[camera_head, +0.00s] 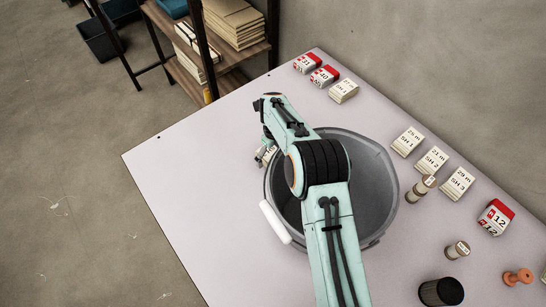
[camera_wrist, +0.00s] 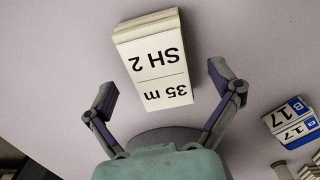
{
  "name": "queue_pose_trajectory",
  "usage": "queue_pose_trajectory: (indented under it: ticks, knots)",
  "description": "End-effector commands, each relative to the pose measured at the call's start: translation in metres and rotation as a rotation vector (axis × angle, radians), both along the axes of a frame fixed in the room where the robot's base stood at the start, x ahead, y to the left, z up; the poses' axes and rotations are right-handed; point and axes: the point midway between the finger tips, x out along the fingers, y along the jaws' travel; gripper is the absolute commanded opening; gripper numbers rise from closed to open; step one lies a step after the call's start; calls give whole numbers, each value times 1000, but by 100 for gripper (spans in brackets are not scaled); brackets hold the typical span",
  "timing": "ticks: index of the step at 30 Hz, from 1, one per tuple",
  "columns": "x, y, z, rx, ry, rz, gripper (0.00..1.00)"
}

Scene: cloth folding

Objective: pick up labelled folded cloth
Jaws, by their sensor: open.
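In the wrist view, a thick cream folded stack with a white label (camera_wrist: 150,52) lies on the pale table. Its label reads "35 m SH 2" upside down. My gripper (camera_wrist: 163,86) is open, with one dark finger on each side of the stack's near end. Table shows between the stack and the left finger, and the right finger is close to its edge. Whether either finger touches it, I cannot tell. In the head view my arm hides most of the gripper, and only a small part of a labelled thing (camera_head: 268,155) shows beside it.
A grey bucket (camera_head: 378,190) with a white handle stands under my arm. Several labelled cream blocks (camera_head: 432,159), red-and-white packs (camera_head: 495,217) and small cylinders (camera_head: 457,250) lie along the right side. The table's left part is clear.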

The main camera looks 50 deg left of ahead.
Motion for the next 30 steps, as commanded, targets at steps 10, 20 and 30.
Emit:
queue_pose_trajectory:
  ticks: [10, 20, 30]
  knots:
    - [0, 0, 0, 0, 1, 0, 23]
    - [0, 0, 7, 0, 1, 0, 23]
    - [0, 1, 77, 4, -2, -1, 23]
